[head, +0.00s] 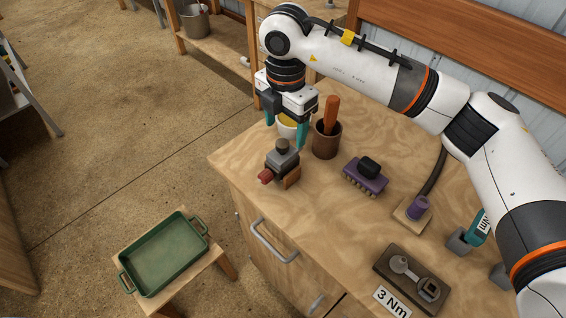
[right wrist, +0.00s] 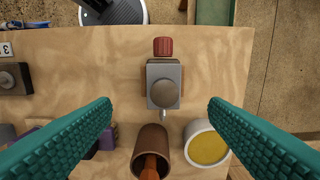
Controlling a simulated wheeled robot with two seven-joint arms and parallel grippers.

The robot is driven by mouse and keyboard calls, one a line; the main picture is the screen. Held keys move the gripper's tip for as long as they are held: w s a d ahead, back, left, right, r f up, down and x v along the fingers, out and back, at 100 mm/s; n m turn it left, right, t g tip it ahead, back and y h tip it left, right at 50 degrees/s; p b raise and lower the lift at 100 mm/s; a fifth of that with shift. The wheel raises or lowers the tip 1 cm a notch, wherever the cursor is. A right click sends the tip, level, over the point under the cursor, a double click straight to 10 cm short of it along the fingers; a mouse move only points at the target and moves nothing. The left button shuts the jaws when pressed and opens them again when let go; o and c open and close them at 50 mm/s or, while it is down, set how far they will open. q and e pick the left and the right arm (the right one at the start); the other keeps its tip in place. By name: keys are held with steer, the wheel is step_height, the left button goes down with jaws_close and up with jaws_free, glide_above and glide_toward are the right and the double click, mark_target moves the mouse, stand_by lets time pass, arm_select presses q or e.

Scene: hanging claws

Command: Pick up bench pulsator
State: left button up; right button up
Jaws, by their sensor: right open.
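The bench pulsator (head: 282,158), which I take to be the grey metal block with a round cap, stands upright near the workbench's corner. A red ribbed knob (head: 266,176) sticks out of it, and an orange-brown part shows beside its base. My right gripper (head: 286,132) is open and empty, pointing down above and just behind it. In the right wrist view the pulsator (right wrist: 163,80) lies between and slightly beyond the two teal fingers (right wrist: 160,107), not visibly touched. My left gripper is not in view.
A brown cup with an orange handle (head: 326,138) and a white pot of yellow contents (right wrist: 207,145) stand close by. A green tray (head: 163,254) sits on a low stool.

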mark_target(283, 153)
step_height(283, 153, down, 4)
steer(key=shift+f+p, duration=0.2)
steer(key=shift+p, duration=0.5)
steer(key=f+p, duration=0.2)
steer(key=f, duration=0.1)
steer(key=f+p, duration=0.1)
steer(key=f, duration=0.1)
steer(key=shift+w+a, duration=0.1)
steer(key=shift+a, duration=0.15)
steer(key=shift+f, duration=0.15)
steer(key=c, duration=1.1)
steer(key=shift+c, duration=1.1)
steer(key=shift+w+r, duration=0.1)
steer(key=shift+r, duration=0.1)
step_height(283, 153, up, 9)
steer(key=b, duration=0.4)
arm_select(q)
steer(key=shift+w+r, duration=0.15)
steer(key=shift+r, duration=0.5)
arm_select(e)
steer(key=shift+r, duration=0.4)
